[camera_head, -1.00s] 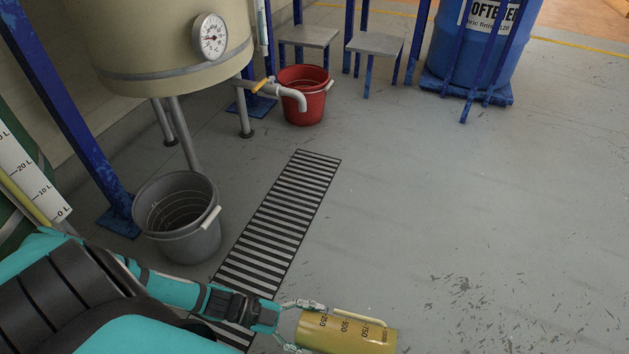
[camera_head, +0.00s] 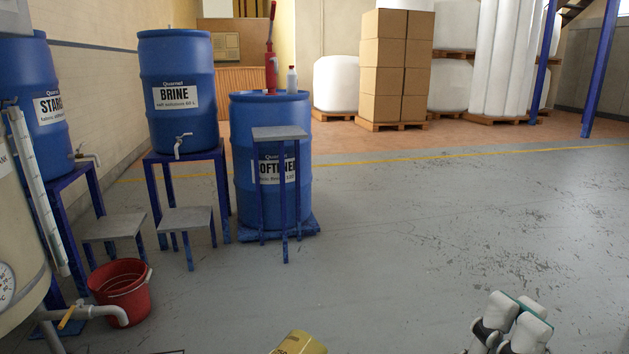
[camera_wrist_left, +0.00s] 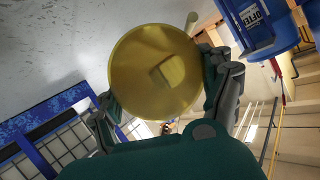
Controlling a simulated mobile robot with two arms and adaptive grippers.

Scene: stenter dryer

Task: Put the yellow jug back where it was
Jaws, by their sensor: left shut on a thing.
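The yellow jug (camera_head: 300,343) shows only in part at the bottom edge of the head view, above the floor. In the left wrist view the yellow jug (camera_wrist_left: 140,50) fills the middle, its round end facing the camera. My left gripper (camera_wrist_left: 165,92) has a finger on each side of the jug and is shut on it. The left gripper is out of the head view. My right gripper (camera_head: 510,325) is at the bottom right of the head view, apart from the jug; its fingertips are not clear.
Stools with grey tops stand before the blue barrels: one (camera_head: 279,133) at the softener barrel (camera_head: 243,180), two lower ones (camera_head: 187,220) (camera_head: 113,227) further left. A red bucket (camera_head: 122,300) stands under a white tap. The floor (camera_head: 420,230) at the right is clear.

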